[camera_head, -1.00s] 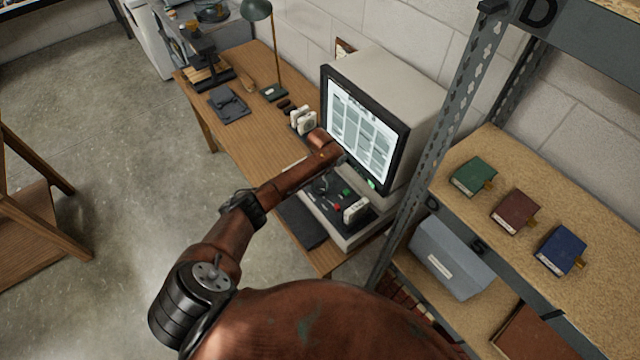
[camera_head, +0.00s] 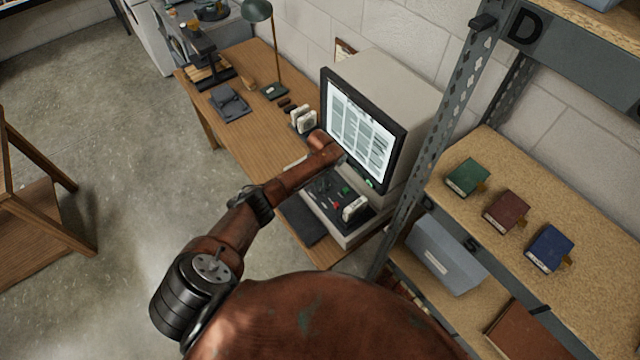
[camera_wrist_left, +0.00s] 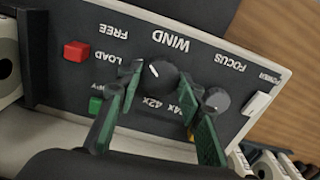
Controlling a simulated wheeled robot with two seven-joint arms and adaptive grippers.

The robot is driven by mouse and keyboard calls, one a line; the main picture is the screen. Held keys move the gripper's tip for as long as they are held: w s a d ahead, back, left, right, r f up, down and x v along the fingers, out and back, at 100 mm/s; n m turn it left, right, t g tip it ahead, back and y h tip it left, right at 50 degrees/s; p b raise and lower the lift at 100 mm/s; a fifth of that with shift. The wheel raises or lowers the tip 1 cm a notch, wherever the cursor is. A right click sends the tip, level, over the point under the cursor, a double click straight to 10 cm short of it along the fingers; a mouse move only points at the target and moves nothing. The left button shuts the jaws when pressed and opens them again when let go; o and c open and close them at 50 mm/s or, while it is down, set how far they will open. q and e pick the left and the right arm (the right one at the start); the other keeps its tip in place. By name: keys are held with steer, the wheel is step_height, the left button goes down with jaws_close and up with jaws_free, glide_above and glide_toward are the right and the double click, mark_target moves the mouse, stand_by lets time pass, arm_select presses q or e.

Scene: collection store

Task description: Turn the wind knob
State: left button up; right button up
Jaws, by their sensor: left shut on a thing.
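The wind knob (camera_wrist_left: 159,77) is a round dark knob with a white pointer line, beside the word WIND on the black control panel (camera_wrist_left: 60,112) in the left wrist view. My left gripper (camera_wrist_left: 163,92) has its green-padded fingers on either side of this knob and is shut on it. In the head view the control panel (camera_head: 327,206) lies below the lit reader screen (camera_head: 360,133). My right gripper is not in view.
The focus knob (camera_wrist_left: 216,99) sits close beside one finger. A red button (camera_wrist_left: 76,51) and a green button (camera_wrist_left: 95,106) are on the panel's other side. A metal shelf post (camera_head: 432,150) stands right of the reader. A lamp (camera_head: 270,50) stands farther back on the wooden desk (camera_head: 250,130).

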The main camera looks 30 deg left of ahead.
arm_select(q)
steer(key=m, duration=0.4)
steer(key=shift+f+m, duration=0.1)
steer(key=shift+m, duration=0.2)
steer(key=m, duration=0.3)
steer(key=shift+m, duration=0.9)
steer(key=o, duration=1.1)
steer(key=shift+o, duration=0.3)
